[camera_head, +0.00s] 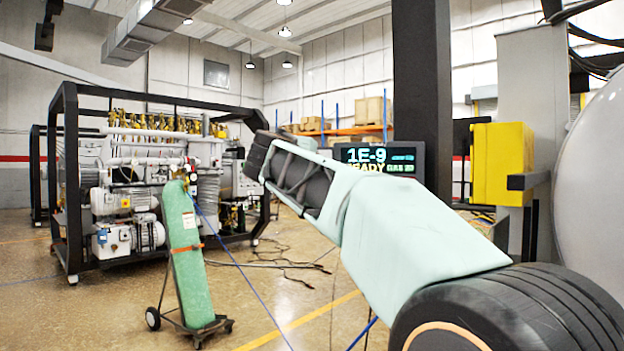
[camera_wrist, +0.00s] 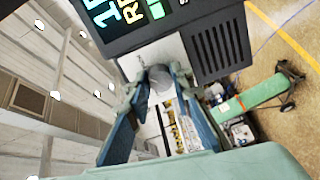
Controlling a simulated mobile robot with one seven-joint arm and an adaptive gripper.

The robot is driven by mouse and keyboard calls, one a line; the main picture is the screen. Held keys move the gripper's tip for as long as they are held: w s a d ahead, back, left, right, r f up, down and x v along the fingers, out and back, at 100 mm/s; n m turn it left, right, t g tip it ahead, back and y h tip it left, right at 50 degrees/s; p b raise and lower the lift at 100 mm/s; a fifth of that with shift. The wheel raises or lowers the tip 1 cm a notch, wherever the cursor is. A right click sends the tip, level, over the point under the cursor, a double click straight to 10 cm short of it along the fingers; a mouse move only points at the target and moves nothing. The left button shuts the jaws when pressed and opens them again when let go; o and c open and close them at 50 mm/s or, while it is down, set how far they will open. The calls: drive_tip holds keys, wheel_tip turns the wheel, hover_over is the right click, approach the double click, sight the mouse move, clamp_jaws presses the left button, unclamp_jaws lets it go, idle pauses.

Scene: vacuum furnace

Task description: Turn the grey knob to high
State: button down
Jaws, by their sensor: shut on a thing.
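The grey knob (camera_wrist: 160,78) shows in the wrist view, on a pale panel below a dark display. My gripper (camera_wrist: 161,84) reaches up to it with its two teal fingers, one on each side, and is shut on the knob. The fingertips partly cover the knob, and I cannot make out its pointer or setting marks. In the head view, my arm hides the knob and gripper. The display (camera_head: 379,157) there reads "1E-9 READY" beside smaller text; part of the display (camera_wrist: 125,18) also shows in the wrist view.
A green gas cylinder (camera_head: 182,240) stands on a wheeled cart at the left. A black-framed machine (camera_head: 70,185) is behind it. A dark column (camera_head: 418,80) and a yellow box (camera_head: 500,160) stand at the right. Cables lie on the floor.

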drive_tip(key=shift+m+b, duration=1)
drive_tip(key=shift+m, duration=0.7)
drive_tip(key=c, duration=1.7)
unclamp_jaws()
drive_tip(key=s, duration=0.4)
drive_tip(key=s+a, duration=0.1)
drive_tip(key=s, duration=0.7)
drive_tip(key=shift+a+r, duration=0.2)
drive_tip(key=shift+r, duration=0.05)
